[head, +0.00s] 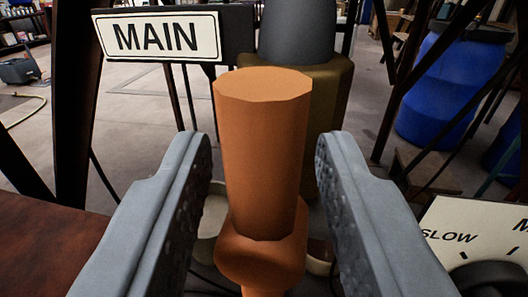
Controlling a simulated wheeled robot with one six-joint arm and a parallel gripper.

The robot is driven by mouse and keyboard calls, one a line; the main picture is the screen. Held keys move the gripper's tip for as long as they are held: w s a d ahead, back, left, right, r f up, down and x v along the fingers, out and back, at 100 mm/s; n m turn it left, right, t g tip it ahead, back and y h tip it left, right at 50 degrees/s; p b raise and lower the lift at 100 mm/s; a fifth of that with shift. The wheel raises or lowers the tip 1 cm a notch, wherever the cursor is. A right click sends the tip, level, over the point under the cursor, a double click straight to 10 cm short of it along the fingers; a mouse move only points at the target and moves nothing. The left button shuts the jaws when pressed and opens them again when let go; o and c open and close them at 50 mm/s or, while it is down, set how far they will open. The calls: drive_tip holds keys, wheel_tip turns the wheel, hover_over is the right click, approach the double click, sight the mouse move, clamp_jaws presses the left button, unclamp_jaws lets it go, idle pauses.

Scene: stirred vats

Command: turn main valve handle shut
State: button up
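The orange valve handle (262,150) stands upright in the middle of the head view, with a rounded collar below its tapered grip. A white sign reading MAIN (158,36) is behind it at the upper left. My gripper (262,165) is open, with one grey finger on each side of the handle. A gap shows between each finger and the handle, so neither appears to touch it. The lower part of the handle's mount is cut off by the bottom edge.
A brass-coloured fitting with a dark grey top (297,35) stands right behind the handle. A dial plate marked SLOW (450,235) is at the lower right. Dark metal struts (75,100) rise at the left and right. Blue barrels (440,90) stand farther back on the floor.

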drive_tip(key=shift+c, duration=0.4)
clamp_jaws()
drive_tip(key=m, duration=0.3)
drive_tip(key=m+t, duration=0.1)
drive_tip(key=m, duration=0.1)
drive_tip(key=shift+s+d+f, duration=0.1)
drive_tip(key=shift+d+f, duration=0.1)
drive_tip(key=shift+d, duration=0.1)
drive_tip(key=shift+s+d+f+m+t+h, duration=0.2)
drive_tip(key=shift+m+h, duration=0.45)
drive_tip(key=shift+m, duration=1.8)
drive_tip(key=shift+w+d+f+m+t+h, duration=0.2)
drive_tip(key=shift+m+h, duration=0.4)
drive_tip(key=shift+m, duration=1.9)
drive_tip(key=shift+s+d+f+m+t+h, duration=0.1)
drive_tip(key=shift+f+m+h, duration=0.4)
drive_tip(key=shift+m, duration=1.95)
drive_tip(key=shift+r+m, duration=0.15)
drive_tip(key=shift+m, duration=0.15)
